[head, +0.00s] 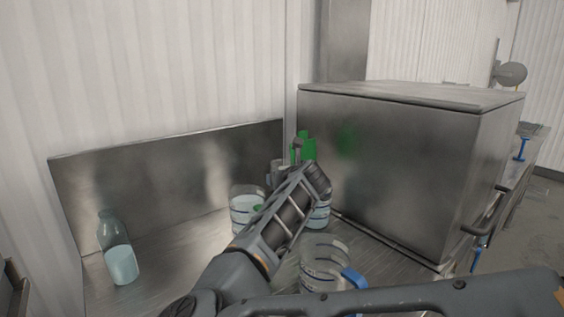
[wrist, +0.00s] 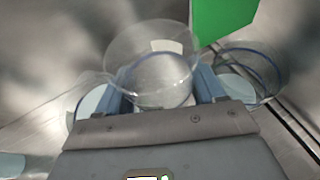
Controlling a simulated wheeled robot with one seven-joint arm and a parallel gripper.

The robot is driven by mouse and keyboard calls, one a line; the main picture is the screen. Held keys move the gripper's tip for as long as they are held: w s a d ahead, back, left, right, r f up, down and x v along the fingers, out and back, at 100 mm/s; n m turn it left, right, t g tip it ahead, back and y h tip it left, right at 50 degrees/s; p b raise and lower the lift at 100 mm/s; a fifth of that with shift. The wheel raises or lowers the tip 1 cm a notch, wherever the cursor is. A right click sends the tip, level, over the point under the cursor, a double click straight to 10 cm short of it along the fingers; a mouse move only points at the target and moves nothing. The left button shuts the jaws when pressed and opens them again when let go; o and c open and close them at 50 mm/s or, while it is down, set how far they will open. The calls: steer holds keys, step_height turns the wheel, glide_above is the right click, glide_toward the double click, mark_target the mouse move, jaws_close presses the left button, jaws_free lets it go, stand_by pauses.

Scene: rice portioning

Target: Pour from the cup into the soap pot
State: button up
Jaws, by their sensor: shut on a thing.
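My gripper (wrist: 162,88) is shut on a clear, round cup (wrist: 150,42) in the wrist view. The cup's rim shows above the fingers, with a pale surface between them. In the head view my arm largely hides the cup and fingertips. A clear pot with blue bands and pale contents (head: 246,203) stands left of my arm. Another clear pot (head: 320,217) is partly hidden behind my arm; a clear blue-rimmed pot (wrist: 262,72) is right of the gripper in the wrist view. I cannot tell which one is the soap pot.
A bottle with pale liquid (head: 121,263) stands at the left of the steel counter. A clear jug with a blue handle (head: 324,262) is close in front. A green object (head: 308,147) stands behind my arm. A large steel box (head: 390,170) blocks the right side.

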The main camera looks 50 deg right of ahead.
steer(key=s+a+r, duration=0.2)
steer(key=s+a, duration=0.2)
steer(key=s, duration=0.5)
steer(key=shift+s+r+p, duration=0.15)
steer(key=shift+r+p, duration=0.15)
steer(key=shift+p, duration=0.15)
stand_by(0.5)
